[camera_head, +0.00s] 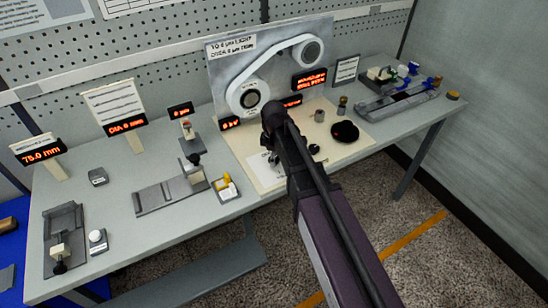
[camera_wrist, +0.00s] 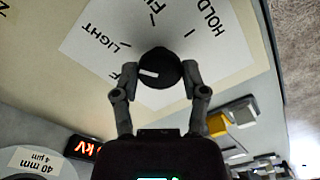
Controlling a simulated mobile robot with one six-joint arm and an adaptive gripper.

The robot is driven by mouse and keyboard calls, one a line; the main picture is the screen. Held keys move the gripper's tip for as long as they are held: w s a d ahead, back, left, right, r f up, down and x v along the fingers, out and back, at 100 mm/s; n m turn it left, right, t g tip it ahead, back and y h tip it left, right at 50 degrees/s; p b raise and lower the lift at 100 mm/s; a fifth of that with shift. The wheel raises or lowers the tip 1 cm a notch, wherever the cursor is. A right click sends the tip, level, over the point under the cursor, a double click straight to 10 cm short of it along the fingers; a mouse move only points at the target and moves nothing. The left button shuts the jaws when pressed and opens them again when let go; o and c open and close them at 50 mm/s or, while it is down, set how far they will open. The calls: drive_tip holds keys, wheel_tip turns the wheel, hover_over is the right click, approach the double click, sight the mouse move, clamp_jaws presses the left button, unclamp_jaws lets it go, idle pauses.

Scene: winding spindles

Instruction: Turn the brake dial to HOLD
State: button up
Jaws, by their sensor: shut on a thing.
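The brake dial (camera_wrist: 160,64) is a round black knob on a white card (camera_wrist: 82,45) in the wrist view. The card carries the words LIGHT, a partly hidden word starting FI, and HOLD (camera_wrist: 208,18) at the upper right. Another label at the left is mostly hidden by a finger; an F shows. The dial's white mark (camera_wrist: 148,73) points left, toward that label and away from HOLD. My gripper (camera_wrist: 151,72) is shut on the dial, one finger on each side. In the head view my gripper (camera_head: 274,158) is over the card (camera_head: 262,178); the dial is not clearly seen there.
A panel with a white belt loop (camera_head: 262,75) stands behind the dial. Yellow and grey blocks in a tray (camera_head: 226,188) are left of my gripper. A black round object (camera_head: 344,131) and small cylinders (camera_head: 320,115) are to its right.

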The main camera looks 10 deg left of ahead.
drive_tip(key=shift+m, duration=0.4)
drive_tip(key=m, duration=1.7)
drive_tip(key=shift+s+m, duration=0.1)
drive_tip(key=shift+m, duration=0.3)
drive_tip(key=m, duration=0.5)
drive_tip(key=shift+m, duration=0.3)
drive_tip(key=o, duration=1.2)
drive_tip(key=shift+c, duration=0.2)
